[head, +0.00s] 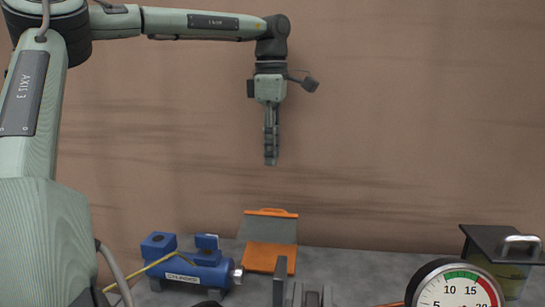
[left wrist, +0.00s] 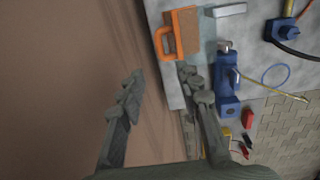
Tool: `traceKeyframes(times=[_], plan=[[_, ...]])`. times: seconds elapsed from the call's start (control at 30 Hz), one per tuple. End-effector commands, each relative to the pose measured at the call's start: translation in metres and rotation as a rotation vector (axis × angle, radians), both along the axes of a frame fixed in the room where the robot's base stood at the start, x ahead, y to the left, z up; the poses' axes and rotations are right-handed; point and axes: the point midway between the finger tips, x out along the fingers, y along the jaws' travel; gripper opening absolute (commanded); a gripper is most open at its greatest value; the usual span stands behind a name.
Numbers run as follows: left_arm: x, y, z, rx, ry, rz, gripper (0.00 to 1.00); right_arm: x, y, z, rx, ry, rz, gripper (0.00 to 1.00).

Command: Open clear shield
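The clear shield (head: 268,230) is a greyish see-through panel with an orange handle (head: 270,212) along its top edge. It stands behind an orange plate (head: 269,257) on the grey bench. In the left wrist view the orange handle (left wrist: 162,43) lies near the bench edge, ahead of the fingers. My left gripper (head: 271,160) hangs pointing down, well above the shield and touching nothing. In the left wrist view its two fingers (left wrist: 162,76) are spread with nothing between them. My right gripper cannot be made out.
A blue cylinder unit (head: 190,268) with a yellow cable sits left of the shield. A round gauge (head: 455,292) and a dark-topped box (head: 503,247) stand at the right. Grey upright parts (head: 280,278) stand in front. A brown wall rises behind the bench.

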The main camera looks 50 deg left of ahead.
Motion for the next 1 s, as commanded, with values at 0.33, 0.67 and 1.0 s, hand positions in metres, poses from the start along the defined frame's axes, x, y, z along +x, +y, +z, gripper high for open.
traceKeyframes(times=[0.33,0.67,1.0], plan=[[-0.006,0.010,-0.004,-0.039,-0.030,0.005,0.22,0.000,0.000,0.000,0.000,0.000,-0.001,0.51],[-0.021,0.032,-0.041,-0.239,-0.181,-0.019,0.22,0.000,0.000,0.000,0.000,0.002,-0.001,0.51],[-0.014,0.026,-0.063,-0.311,-0.239,-0.048,0.22,0.002,0.001,0.003,0.001,-0.005,-0.001,0.51]])
